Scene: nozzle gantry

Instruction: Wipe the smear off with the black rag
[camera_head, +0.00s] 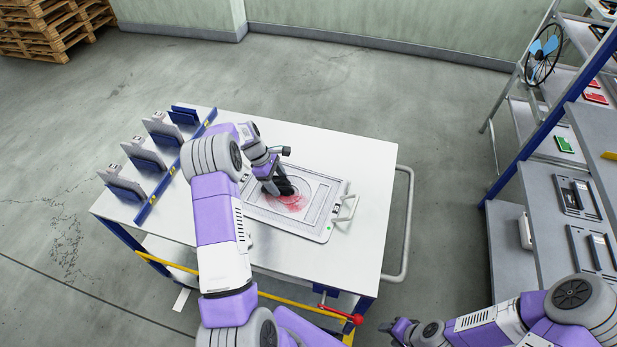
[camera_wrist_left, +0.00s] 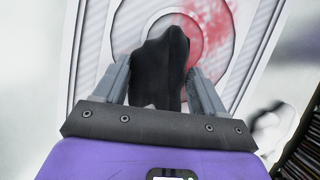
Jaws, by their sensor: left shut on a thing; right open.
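The red smear (camera_head: 290,202) is on a light grey panel (camera_head: 318,233) with ring markings and a handle, lying flat on the white cart top. In the left wrist view the smear (camera_wrist_left: 208,30) shows at the upper right of the rings, beside the rag. My left gripper (camera_head: 272,184) is shut on the black rag (camera_head: 284,187), over the panel at the smear's upper left edge. The rag (camera_wrist_left: 160,68) is bunched between the fingers in the wrist view. I cannot tell whether it touches the panel. My right gripper (camera_head: 388,328) is open and empty, low beside the cart.
The white cart (camera_head: 350,155) has several plates standing in a blue rack (camera_head: 150,200) along its left side. A grey push handle (camera_head: 408,220) sticks out on its right. A shelf unit (camera_head: 545,170) with parts stands at the right. Pallets (camera_head: 50,25) are at the back left.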

